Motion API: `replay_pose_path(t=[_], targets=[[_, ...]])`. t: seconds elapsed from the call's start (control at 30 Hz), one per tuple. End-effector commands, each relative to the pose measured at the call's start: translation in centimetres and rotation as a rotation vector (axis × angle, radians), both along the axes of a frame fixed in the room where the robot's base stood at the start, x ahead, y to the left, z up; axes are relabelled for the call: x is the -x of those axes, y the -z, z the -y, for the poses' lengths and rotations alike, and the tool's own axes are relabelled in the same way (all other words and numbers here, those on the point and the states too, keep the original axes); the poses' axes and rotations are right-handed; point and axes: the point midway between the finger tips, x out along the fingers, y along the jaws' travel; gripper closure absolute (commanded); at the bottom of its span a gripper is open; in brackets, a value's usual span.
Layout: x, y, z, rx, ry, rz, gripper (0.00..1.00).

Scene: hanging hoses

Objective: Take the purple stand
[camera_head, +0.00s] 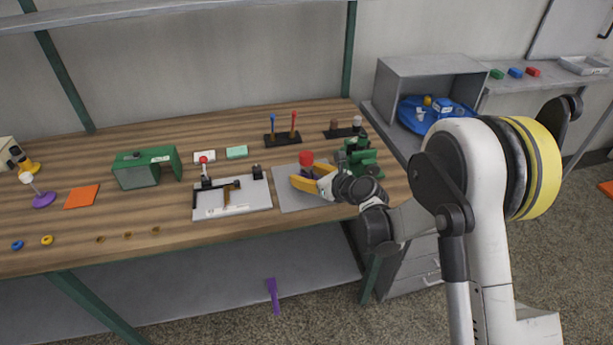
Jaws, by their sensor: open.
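A stand with a round purple base (43,200) is at the far left of the wooden table; a thin stem rises from it to a pale head. My gripper (305,176), with yellow fingers, is far to the right of it, low over a grey plate (290,201). The fingers are open around or beside a small red-topped object (306,158) with a darker, possibly purple, lower part; I cannot tell whether they touch it. A slim purple piece (273,294) shows lower down, below the table's front edge.
A white-based fixture (233,207) is left of my gripper, and green equipment (360,155) is close on its right. A green box (146,168) and an orange square (82,197) lie toward the purple base. Small rings lie along the front left.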

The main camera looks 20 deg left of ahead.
Motion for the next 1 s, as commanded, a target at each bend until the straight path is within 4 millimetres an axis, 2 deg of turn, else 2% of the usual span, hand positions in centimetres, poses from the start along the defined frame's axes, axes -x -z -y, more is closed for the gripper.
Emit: replay_pose_path(t=[0.07, 0.2, 0.23, 0.27, 0.7, 1.0], targets=[[0.0, 0.0, 0.0, 0.000, 0.000, 0.000, 0.45], [0.0, 0.0, 0.0, 0.000, 0.000, 0.000, 0.88], [0.0, 0.0, 0.0, 0.000, 0.000, 0.000, 0.97], [0.0, 0.0, 0.0, 0.000, 0.000, 0.000, 1.00], [0.0, -0.3, 0.0, 0.000, 0.000, 0.000, 1.00], [0.0, -2.9, 0.0, 0.000, 0.000, 0.000, 1.00]])
